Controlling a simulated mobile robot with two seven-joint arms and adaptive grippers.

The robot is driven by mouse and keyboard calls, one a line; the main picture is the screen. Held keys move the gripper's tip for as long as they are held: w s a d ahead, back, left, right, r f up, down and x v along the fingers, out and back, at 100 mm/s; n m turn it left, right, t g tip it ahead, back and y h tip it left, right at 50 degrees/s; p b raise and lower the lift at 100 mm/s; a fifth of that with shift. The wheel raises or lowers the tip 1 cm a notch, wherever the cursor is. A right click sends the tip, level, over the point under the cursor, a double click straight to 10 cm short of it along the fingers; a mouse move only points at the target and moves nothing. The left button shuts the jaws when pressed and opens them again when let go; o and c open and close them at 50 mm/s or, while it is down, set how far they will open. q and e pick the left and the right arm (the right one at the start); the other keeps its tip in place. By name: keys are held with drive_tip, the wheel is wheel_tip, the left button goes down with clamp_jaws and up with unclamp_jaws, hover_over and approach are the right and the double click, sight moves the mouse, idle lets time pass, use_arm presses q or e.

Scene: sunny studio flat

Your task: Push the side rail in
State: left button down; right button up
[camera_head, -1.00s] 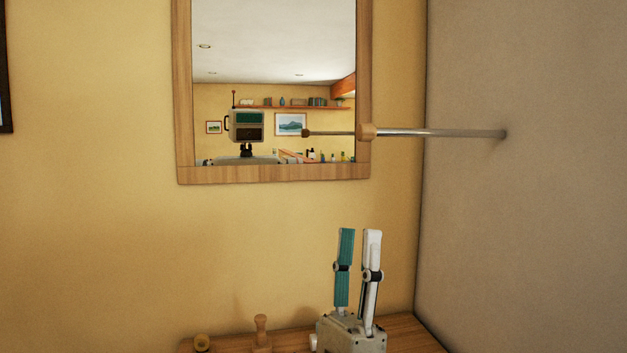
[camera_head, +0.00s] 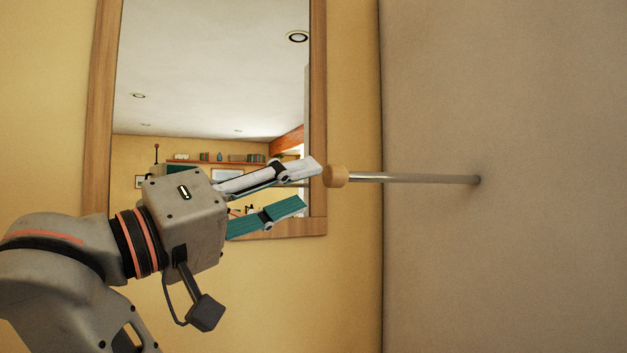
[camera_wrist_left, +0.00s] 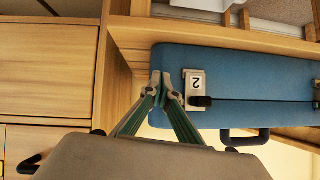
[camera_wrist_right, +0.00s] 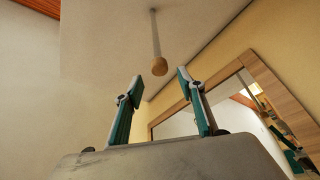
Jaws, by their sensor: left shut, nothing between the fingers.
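The side rail (camera_head: 420,179) is a thin metal rod sticking out level from the grey wall, with a round wooden knob (camera_head: 336,176) on its free end. My right gripper (camera_head: 312,187) is just left of the knob in the head view, its white and teal fingers spread and pointing at it. In the right wrist view the knob (camera_wrist_right: 159,67) shows ahead, between and beyond the fingertips (camera_wrist_right: 160,85); whether the white finger touches it I cannot tell. My left gripper (camera_wrist_left: 162,78) is shut and empty, seen only in the left wrist view.
A wood-framed mirror (camera_head: 318,120) hangs on the yellow wall behind my right gripper. The grey wall (camera_head: 510,260) stands to the right. In the left wrist view a blue case (camera_wrist_left: 250,75) lies close ahead of my left gripper, with wooden drawers (camera_wrist_left: 50,75) beside it.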

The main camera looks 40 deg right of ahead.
sight(327, 179)
drive_tip(key=p+x, duration=0.1)
drive_tip(key=x, duration=0.6)
drive_tip(key=shift+s+d, duration=0.15)
drive_tip(key=shift+d, duration=0.1)
clamp_jaws()
drive_tip(key=shift+d, duration=0.1)
